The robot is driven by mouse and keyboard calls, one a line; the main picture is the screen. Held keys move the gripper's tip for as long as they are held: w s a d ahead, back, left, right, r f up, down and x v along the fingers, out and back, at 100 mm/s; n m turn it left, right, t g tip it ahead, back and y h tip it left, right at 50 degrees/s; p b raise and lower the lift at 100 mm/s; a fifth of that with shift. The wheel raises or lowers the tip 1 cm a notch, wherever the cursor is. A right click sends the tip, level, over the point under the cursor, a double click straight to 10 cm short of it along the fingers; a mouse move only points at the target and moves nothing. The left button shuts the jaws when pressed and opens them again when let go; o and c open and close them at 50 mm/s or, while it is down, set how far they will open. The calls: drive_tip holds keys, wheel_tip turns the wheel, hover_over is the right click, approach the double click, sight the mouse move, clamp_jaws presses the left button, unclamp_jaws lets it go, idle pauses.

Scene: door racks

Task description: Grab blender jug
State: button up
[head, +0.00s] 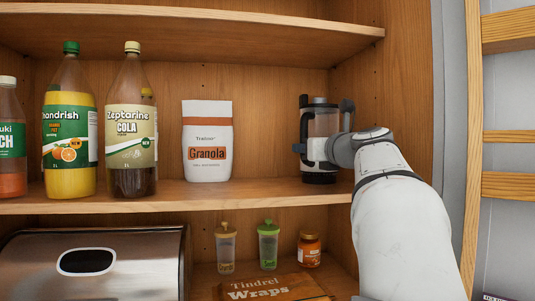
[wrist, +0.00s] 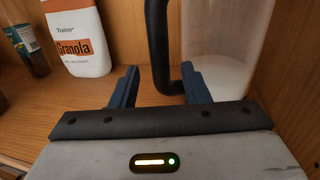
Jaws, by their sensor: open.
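The blender jug (head: 322,126) is a clear upright container with a black lid, black base and black handle, standing on the middle shelf at the right. In the wrist view its clear body (wrist: 228,40) is at the upper right, with whitish material low down, and its black handle (wrist: 158,40) is left of the body. My gripper (wrist: 160,86) is open, its two dark blue fingers on either side of the lower handle. In the head view my gripper (head: 308,150) is at the jug, partly hidden by my arm. Contact between fingers and handle cannot be told.
A granola bag (head: 207,142) stands left of the jug, with a gap between. A cola bottle (head: 131,125) and other bottles are farther left. The wooden side wall (head: 378,90) is close on the right. Jars and a metal box (head: 110,270) are below.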

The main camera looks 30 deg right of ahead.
drive_tip(key=w, duration=0.3)
drive_tip(key=shift+w+d+p, duration=0.15)
drive_tip(key=shift+d+p, duration=0.05)
drive_tip(key=shift+p, duration=0.15)
drive_tip(key=shift+s, duration=0.2)
clamp_jaws()
idle(0.8)
drive_tip(key=shift+r, duration=0.15)
